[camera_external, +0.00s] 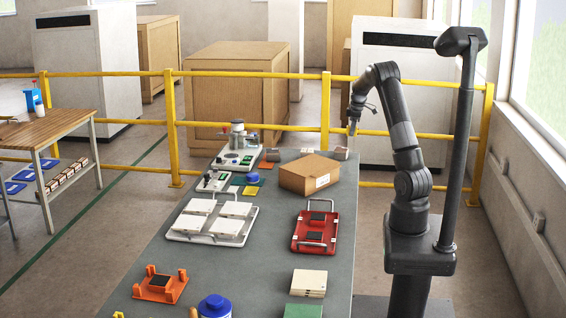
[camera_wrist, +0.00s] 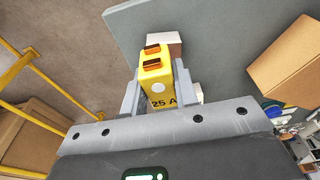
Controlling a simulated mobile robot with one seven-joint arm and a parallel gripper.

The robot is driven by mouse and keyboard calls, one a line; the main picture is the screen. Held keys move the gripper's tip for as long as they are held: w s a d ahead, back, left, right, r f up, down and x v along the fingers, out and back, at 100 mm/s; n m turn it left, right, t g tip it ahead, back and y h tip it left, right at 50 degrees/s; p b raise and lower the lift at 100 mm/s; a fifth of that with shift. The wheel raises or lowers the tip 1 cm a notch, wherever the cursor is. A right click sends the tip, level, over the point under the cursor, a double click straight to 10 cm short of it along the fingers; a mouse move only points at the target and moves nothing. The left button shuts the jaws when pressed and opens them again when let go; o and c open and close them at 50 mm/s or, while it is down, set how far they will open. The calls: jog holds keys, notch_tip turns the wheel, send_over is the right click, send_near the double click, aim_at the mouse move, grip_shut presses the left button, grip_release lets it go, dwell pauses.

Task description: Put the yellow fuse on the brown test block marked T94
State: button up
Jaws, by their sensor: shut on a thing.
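The yellow fuse (camera_wrist: 158,85), marked 25 A with two orange-brown contacts, is between the fingers of my gripper (camera_wrist: 158,92) in the wrist view. My gripper is shut on it. In the external view my gripper (camera_external: 351,128) is raised over the far right corner of the grey table, and the fuse is too small to make out. A small brown and white block (camera_wrist: 175,46) shows behind the fuse. Small blocks stand along the table's far edge, one at the right (camera_external: 340,153) and one brownish at the left (camera_external: 273,155). I cannot read T94 on any block.
A cardboard box (camera_external: 309,174) stands on the grey table (camera_external: 270,235) near the blocks, and shows at the right of the wrist view (camera_wrist: 290,65). A red tray (camera_external: 315,232) and a white tray with pale tiles (camera_external: 185,235) lie nearer. A yellow railing (camera_external: 230,73) runs behind.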

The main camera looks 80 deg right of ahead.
send_over(340, 149)
jog(key=f, duration=0.2)
jog(key=shift+s+a+f, duration=0.2)
jog(key=shift+s+f, duration=0.15)
jog(key=shift+f, duration=2.1)
jog(key=o, duration=1)
jog(key=shift+f, duration=0.1)
